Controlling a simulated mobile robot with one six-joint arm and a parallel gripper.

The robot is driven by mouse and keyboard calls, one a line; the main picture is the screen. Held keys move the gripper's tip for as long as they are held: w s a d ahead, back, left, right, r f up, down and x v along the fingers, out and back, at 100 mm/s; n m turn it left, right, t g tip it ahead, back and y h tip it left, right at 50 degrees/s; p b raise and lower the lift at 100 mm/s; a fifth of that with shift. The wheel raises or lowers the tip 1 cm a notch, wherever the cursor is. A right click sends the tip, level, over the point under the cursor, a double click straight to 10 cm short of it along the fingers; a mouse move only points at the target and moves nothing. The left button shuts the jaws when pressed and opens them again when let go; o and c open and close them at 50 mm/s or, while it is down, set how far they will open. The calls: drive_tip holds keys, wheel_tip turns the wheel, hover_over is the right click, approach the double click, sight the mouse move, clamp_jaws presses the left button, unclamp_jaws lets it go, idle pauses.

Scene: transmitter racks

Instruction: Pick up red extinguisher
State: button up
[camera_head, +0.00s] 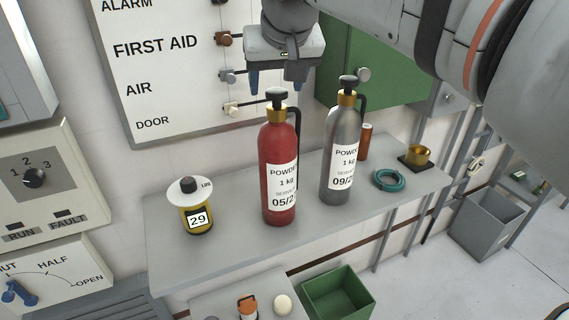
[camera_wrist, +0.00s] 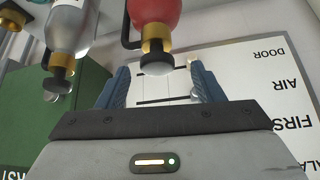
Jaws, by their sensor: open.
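The red extinguisher (camera_head: 280,165) stands upright on the grey shelf (camera_head: 230,240), with a brass collar, a black top and a black handle at its right side. A white label on it reads "POWDER 1 kg". My gripper (camera_head: 279,87) is open and empty, its blue fingers pointing down just above and behind the extinguisher's top in the head view. In the wrist view, upside down, the black top of the red extinguisher (camera_wrist: 150,12) shows between and beyond the open fingers (camera_wrist: 161,84). No finger clearly touches it.
A grey extinguisher (camera_head: 341,155) stands close to the right. A yellow lubricant can (camera_head: 197,216) stands at the left. A teal ring (camera_head: 391,180) and a brass cup (camera_head: 418,154) lie further right. A labelled white board (camera_head: 160,75) and green cabinet (camera_head: 375,60) are behind.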

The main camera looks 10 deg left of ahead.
sight(277, 91)
drive_tip(key=x, duration=0.5)
drive_tip(key=shift+d+p, duration=0.25)
drive_tip(key=shift+p, duration=0.1)
drive_tip(key=shift+s, duration=0.1)
drive_tip(key=shift+c, duration=0.5)
clamp_jaws()
drive_tip(key=shift+r, duration=0.25)
